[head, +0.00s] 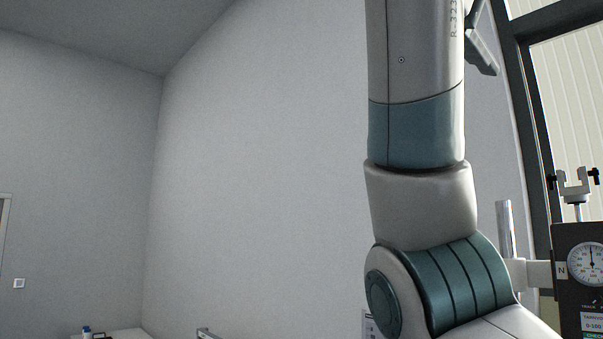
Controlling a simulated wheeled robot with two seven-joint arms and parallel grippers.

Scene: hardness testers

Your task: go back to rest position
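One of my own arms, white with teal bands, rises upright through the right half of the head view and leaves the frame at the top. I cannot tell from this view alone which arm it is. Its hand is not visible. A small grey part (482,52) shows beside the arm at the top; I cannot tell what it belongs to. No gripper can be made out.
A dark hardness tester (568,270) with a round dial (591,262) stands at the lower right, cut by the edge. A dark-framed window or door (528,120) is behind it. A white table top (118,335) shows at the bottom left. Grey walls fill the left.

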